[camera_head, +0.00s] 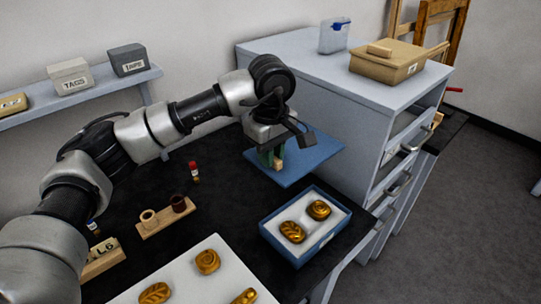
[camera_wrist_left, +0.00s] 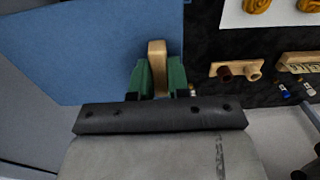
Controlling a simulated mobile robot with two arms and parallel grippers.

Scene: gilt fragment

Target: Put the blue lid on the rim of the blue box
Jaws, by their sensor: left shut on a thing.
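The blue lid (camera_head: 312,157) is a flat blue panel with a small wooden handle (camera_wrist_left: 157,60). My left gripper (camera_head: 271,158) has its green fingers shut on that handle, and the lid lies roughly level at the back of the black table, beside the grey cabinet. Its height above the table is hard to tell. In the left wrist view the lid (camera_wrist_left: 80,50) fills the upper left. The blue box (camera_head: 313,247) stands open nearer the front, apart from the lid, with two gilt pieces (camera_head: 318,210) on its white lining. My right gripper is not in view.
The grey cabinet (camera_head: 330,80) rises close behind the lid. A white board (camera_head: 205,285) with several gilt pieces lies left of the box. A wooden holder (camera_head: 163,220) and a red-capped vial (camera_head: 194,172) stand on the table further left.

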